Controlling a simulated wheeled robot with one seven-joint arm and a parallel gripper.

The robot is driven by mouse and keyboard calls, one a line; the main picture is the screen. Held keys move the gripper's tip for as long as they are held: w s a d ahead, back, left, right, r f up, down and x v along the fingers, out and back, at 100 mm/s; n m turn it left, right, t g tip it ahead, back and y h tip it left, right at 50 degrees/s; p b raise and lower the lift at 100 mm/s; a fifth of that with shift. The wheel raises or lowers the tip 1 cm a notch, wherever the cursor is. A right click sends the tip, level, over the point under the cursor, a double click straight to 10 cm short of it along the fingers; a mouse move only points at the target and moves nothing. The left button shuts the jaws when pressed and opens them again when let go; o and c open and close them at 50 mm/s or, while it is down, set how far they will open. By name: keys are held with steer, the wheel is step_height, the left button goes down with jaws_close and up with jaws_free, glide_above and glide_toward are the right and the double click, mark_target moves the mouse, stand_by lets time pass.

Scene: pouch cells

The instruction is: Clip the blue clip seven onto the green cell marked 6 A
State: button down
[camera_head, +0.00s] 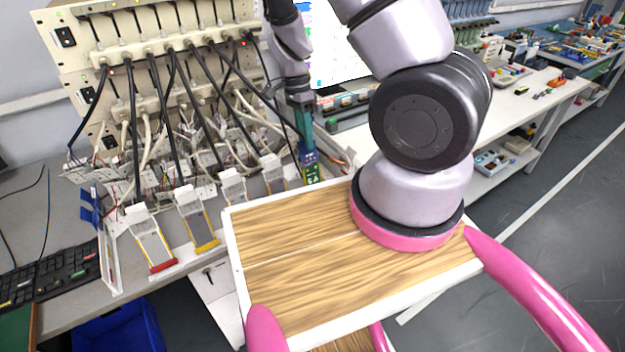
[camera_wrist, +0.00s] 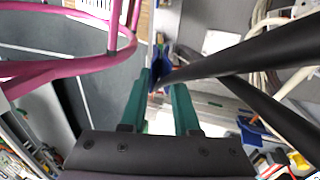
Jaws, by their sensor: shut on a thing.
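My gripper (camera_head: 304,132) points down at the far edge of the wooden board, its teal fingers close together. In the wrist view the gripper (camera_wrist: 162,88) is shut on the blue clip (camera_wrist: 158,68), which shows between and beyond the fingertips. In the head view the blue clip (camera_head: 308,152) sits just below the fingertips. The green cell marked 6 A (camera_head: 313,173) stands directly under the clip, its label facing the camera. I cannot tell whether the clip grips the cell or only overlaps it. The cell is not clearly visible in the wrist view.
Black cables (camera_head: 160,110) run from the rack to several other clips and cells on the left, including a red-edged cell (camera_head: 152,240) and a yellow-edged cell (camera_head: 198,220). Cables pass close by my fingers in the wrist view. The wooden board (camera_head: 300,275) is bare.

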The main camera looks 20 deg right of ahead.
steer(key=shift+s+f, duration=0.1)
steer(key=shift+f, duration=0.15)
steer(key=c, duration=0.6)
jaws_free()
steer(key=shift+o, duration=0.5)
steer(key=shift+o, duration=1.3)
steer(key=shift+v, duration=2.6)
steer(key=shift+r, duration=2.9)
